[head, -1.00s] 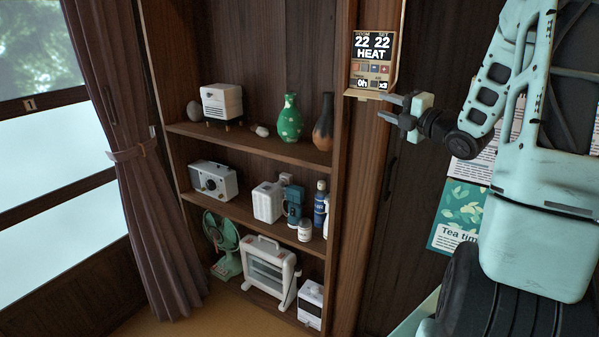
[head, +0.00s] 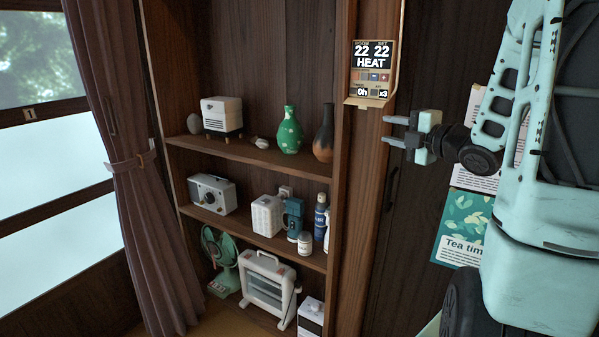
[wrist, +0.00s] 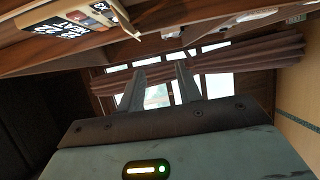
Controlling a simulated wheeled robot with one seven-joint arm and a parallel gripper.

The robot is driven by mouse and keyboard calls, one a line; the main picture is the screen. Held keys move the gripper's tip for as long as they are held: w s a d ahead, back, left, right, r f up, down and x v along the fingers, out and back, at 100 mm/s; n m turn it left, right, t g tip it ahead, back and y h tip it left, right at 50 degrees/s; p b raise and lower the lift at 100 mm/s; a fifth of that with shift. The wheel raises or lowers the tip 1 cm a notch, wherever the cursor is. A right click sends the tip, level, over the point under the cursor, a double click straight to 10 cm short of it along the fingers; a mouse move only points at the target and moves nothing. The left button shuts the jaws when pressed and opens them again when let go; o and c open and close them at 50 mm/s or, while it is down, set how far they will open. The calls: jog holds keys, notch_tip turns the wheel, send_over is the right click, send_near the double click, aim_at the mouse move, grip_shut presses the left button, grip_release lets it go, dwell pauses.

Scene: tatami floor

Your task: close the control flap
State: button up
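The control panel (head: 372,66) is on the wooden post, with a lit display reading 22, 22 and HEAT. Its flap (head: 370,103) hangs open at the panel's lower edge and sticks outward. In the wrist view the panel (wrist: 68,22) is at the upper left, tilted, with the flap (wrist: 127,22) at its right end. My gripper (head: 388,130) is just below and right of the flap, seemingly apart from it. Its two fingers are spread with nothing between them, as the wrist view also shows (wrist: 160,74).
A shelf (head: 250,150) left of the post holds a green vase (head: 290,132), a dark vase (head: 324,134), a radio (head: 212,194) and a heater (head: 268,288). A dark wall with posters (head: 464,228) lies behind my arm. A curtain (head: 140,200) hangs at the left.

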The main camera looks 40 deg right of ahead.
jog(key=w+a+f+m+g, duration=0.2)
jog(key=a, duration=0.5)
jog(key=w+a+f+m+g, duration=0.2)
jog(key=w+a+f, duration=0.1)
jog(key=a, duration=0.4)
jog(key=w+a+f+m+g, duration=0.2)
jog(key=w+a, duration=0.1)
jog(key=a, duration=0.4)
jog(key=shift+w+f+y, duration=0.2)
jog(key=shift+f+y, duration=0.1)
jog(key=shift+f, duration=0.05)
jog(key=shift+c, duration=0.3)
